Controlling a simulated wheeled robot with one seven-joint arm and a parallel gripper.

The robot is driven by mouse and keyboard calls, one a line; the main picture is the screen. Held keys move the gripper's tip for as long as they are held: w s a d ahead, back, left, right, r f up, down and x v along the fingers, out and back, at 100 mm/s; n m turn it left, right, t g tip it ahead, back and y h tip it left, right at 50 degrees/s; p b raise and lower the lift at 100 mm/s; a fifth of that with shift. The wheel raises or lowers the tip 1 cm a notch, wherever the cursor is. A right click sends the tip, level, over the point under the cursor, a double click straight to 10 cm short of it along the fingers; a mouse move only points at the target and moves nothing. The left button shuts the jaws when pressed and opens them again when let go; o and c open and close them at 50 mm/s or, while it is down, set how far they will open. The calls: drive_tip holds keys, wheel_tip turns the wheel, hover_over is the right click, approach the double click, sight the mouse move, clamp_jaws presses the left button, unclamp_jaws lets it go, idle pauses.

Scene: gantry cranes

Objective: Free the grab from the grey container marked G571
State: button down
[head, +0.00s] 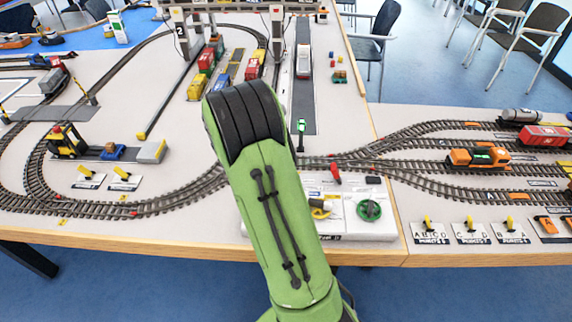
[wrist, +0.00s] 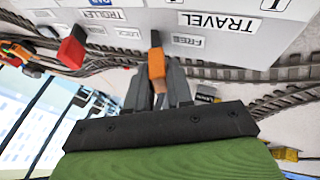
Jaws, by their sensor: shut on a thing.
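My gripper (wrist: 158,82) is shut on an orange lever (wrist: 156,58) in the wrist view. The lever stands beside small labels reading LOCK and FREE; the view is upside down, and I cannot tell which label it points to. In the head view my arm hides the gripper and this lever. The white control panel (head: 345,212) shows partly to the right of my arm. Red and yellow containers stand under the gantry crane (head: 222,8). I cannot read G571 on any of them, and I cannot make out the grab.
A red lever (wrist: 72,50) is left of my gripper in the wrist view. A green handwheel (head: 369,209) and a yellow knob (head: 319,208) sit on the panel. Tracks run behind it, with an orange locomotive (head: 477,156) at right. Yellow-handled track levers (head: 428,227) stand near the table's front edge.

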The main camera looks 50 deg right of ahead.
drive_tip(key=shift+f, duration=0.1)
drive_tip(key=c, duration=1.1)
unclamp_jaws()
drive_tip(key=p+v, duration=0.5)
drive_tip(key=v, duration=1)
drive_tip(key=shift+a+r, duration=0.2)
drive_tip(key=shift+r, duration=0.15)
